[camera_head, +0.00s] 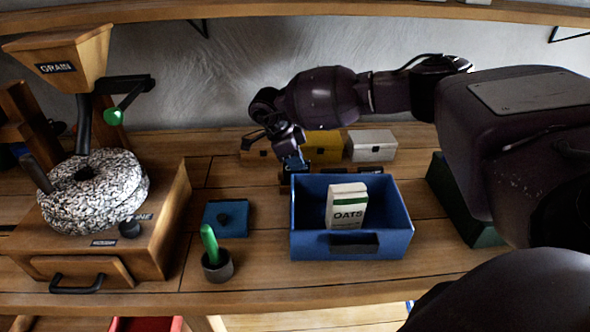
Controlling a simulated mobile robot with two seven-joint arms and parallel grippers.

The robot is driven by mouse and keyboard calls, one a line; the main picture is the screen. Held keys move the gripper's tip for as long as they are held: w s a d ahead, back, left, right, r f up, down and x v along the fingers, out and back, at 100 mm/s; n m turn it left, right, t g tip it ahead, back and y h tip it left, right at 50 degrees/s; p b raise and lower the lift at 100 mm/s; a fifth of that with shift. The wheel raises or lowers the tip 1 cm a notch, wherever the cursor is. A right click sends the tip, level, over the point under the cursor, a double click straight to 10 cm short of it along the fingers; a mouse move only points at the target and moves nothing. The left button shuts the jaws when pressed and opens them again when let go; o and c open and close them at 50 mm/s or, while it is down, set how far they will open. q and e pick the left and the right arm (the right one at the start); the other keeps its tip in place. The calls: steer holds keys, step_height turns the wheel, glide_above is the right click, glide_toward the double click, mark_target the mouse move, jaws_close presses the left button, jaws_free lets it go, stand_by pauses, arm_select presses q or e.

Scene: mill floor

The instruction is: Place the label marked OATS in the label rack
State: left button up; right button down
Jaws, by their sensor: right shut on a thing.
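My right gripper (292,160) points down behind the back left corner of the blue bin. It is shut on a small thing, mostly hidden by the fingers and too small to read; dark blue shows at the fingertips. A white packet with a green band marked OATS (346,201) stands slightly tilted inside the blue bin (309,242). A low dark strip behind the bin (286,179) is partly hidden; I cannot tell whether it is the label rack. My left gripper is not in view.
A wooden mill with a speckled stone (95,190) and a hopper marked GRAIN (60,55) stands at left. A blue lidded box (226,218) and a cup with a green-handled tool (217,266) are left of the bin. Yellow (322,146) and white (371,146) boxes stand behind.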

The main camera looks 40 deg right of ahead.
step_height(320, 180, down, 3)
steer(key=shift+r, duration=0.1)
steer(key=shift+f, duration=0.2)
steer(key=shift+r, duration=0.1)
steer(key=shift+f, duration=0.4)
steer(key=shift+s+f, duration=0.1)
